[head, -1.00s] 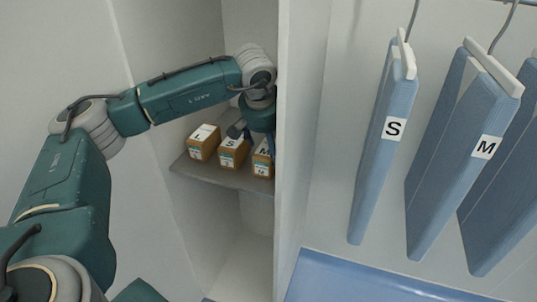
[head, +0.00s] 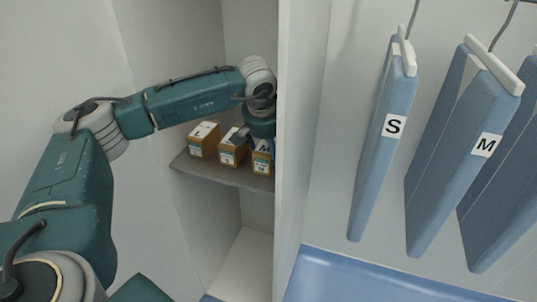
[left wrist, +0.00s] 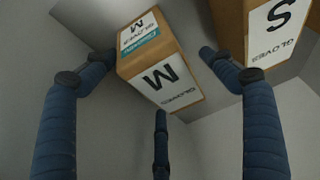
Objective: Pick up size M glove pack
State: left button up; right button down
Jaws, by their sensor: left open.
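The size M glove pack (head: 262,160) is a small brown and white box on the cabinet shelf, at the right of the row, partly cut off by the cabinet wall. In the left wrist view the M pack (left wrist: 160,72) shows close up, its "M" label facing me. My left gripper (left wrist: 155,60) is open and empty, its blue fingers spread to the left, right and below the pack. I cannot tell whether any finger touches it. In the head view the gripper is mostly hidden by its own wrist and the wall.
The S pack (head: 233,151) stands just left of the M pack, and the L pack (head: 203,141) farther left. All stand on a grey shelf (head: 215,176). A white cabinet wall (head: 298,130) rises close on the right. Blue garments marked S (head: 385,150) and M (head: 465,160) hang beyond it.

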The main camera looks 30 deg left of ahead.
pick_arm(q)
jog(key=shift+c, duration=0.2)
jog(key=c, duration=1.2)
jog(key=shift+c, duration=0.2)
jog(key=shift+r, duration=0.2)
